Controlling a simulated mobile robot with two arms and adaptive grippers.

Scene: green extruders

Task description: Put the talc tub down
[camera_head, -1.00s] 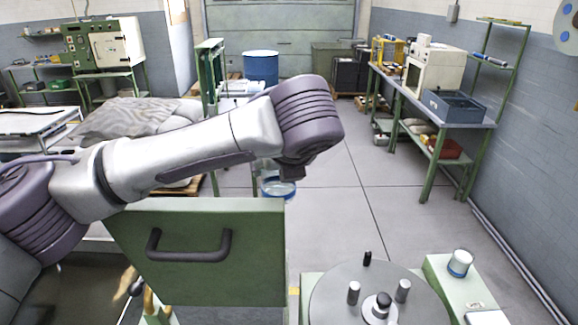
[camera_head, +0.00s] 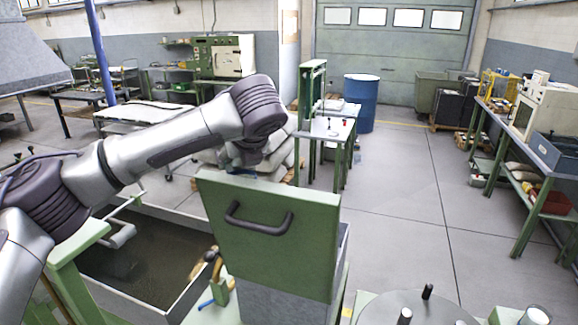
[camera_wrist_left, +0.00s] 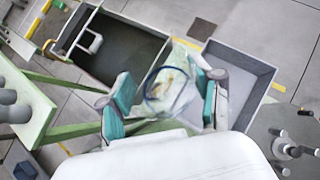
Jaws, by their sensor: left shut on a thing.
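My left gripper (camera_wrist_left: 166,92) has its two teal fingers on either side of a see-through tub with a blue ring, which I take as the talc tub (camera_wrist_left: 168,84). It is shut on this tub. In the head view, my left gripper (camera_head: 245,165) points down behind the green panel (camera_head: 270,228) with a black handle. That panel hides the fingertips and most of the tub; only a bit of blue shows. Whether the tub touches a surface beneath it, I cannot tell. My right gripper is in neither view.
A dark open basin (camera_wrist_left: 118,50) lies on one side of the gripper, a grey open-topped box (camera_wrist_left: 245,75) on the other. A round grey plate with pegs (camera_head: 410,310) and a white tub (camera_head: 535,316) stand at front right.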

